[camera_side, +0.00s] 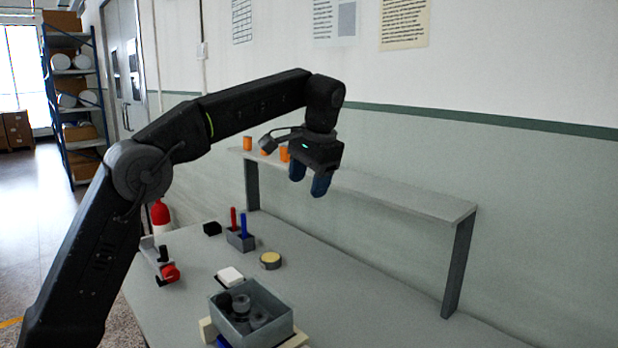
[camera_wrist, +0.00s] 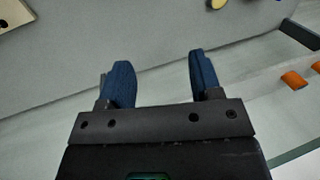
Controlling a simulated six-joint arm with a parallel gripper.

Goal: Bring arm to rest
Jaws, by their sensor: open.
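My gripper (camera_side: 310,185) hangs from my raised arm, high above the table (camera_side: 370,310) and in front of the shelf. Its two blue fingers are apart with nothing between them. In the wrist view my gripper (camera_wrist: 158,80) is open and empty, with bare grey tabletop beyond the fingertips. A grey bin (camera_side: 285,322) holding dark round parts stands at the front of the table, well below the gripper.
A grey shelf (camera_side: 400,197) with orange cylinders (camera_side: 284,154) runs along the wall behind my gripper. A small holder (camera_side: 240,240) with red and blue rods, a yellow-topped disc (camera_side: 270,260) and a red-ended clamp-like device (camera_side: 163,265) are on the table. The right side is clear.

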